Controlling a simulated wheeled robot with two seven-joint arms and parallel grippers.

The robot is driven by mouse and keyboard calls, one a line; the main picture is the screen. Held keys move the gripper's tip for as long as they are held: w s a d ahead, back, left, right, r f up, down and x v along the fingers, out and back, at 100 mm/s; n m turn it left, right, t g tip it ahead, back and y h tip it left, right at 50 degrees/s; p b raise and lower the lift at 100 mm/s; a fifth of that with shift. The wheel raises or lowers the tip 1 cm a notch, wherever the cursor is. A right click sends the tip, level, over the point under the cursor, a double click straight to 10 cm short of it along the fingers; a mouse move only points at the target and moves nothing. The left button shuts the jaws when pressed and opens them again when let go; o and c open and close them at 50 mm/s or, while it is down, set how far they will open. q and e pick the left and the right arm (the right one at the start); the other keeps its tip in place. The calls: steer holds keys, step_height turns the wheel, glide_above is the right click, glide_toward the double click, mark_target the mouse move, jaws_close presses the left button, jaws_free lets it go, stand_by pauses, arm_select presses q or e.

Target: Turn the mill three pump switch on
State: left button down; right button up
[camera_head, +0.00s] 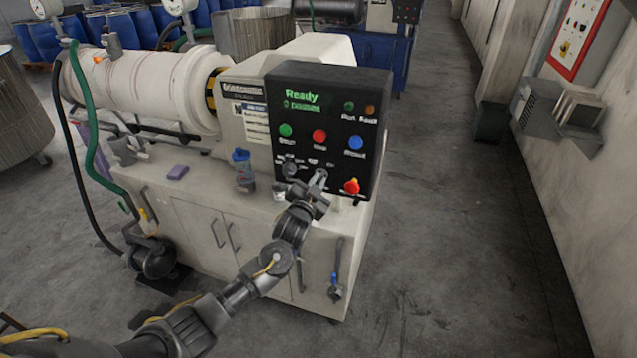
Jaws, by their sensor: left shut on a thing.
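The mill's black control panel (338,115) faces me in the middle of the head view. Its screen text reads "Ready" in green. Below it are a green button (285,130), a red button (320,136) and a blue button (356,143). A red emergency knob (352,186) is at the lower right. My left gripper (306,180) is at the panel's lower left, shut on a small switch there. The gripper hides most of that switch, so I cannot tell its position or read its label. My right gripper is not in view.
A wall box (547,108) is at the right. The floor (450,230) right of the mill is clear.

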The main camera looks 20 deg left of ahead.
arm_select(q)
steer(key=c, duration=1.5)
jaws_free()
steer(key=shift+s+f, duration=0.15)
steer(key=shift+s, duration=0.4)
steer(key=s+b, duration=0.1)
steer(key=s, duration=0.2)
steer(key=s+b, duration=0.1)
steer(key=s, duration=0.5)
steer(key=shift+s+a+b, duration=0.35)
steer(key=shift+b, duration=0.05)
